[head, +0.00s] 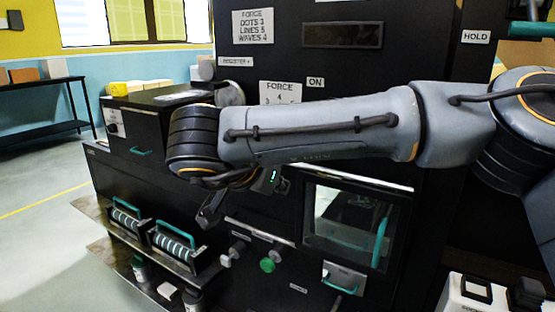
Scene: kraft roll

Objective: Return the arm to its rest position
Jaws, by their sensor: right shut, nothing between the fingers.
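My right arm reaches in from the right edge of the head view and stretches across the front of a large black machine (400,70). My right gripper (208,216) hangs below the wrist at the left end of the arm. It points down and is shut, with nothing held. It is in front of the machine, just above and right of the rollers. My left gripper does not show.
The machine has a windowed door (340,222) with a teal handle, a green knob (267,265) and two striped rollers (174,245) low at the left. A white box (460,298) stands at the bottom right. A dark table (45,83) is at the far left; open floor lies before it.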

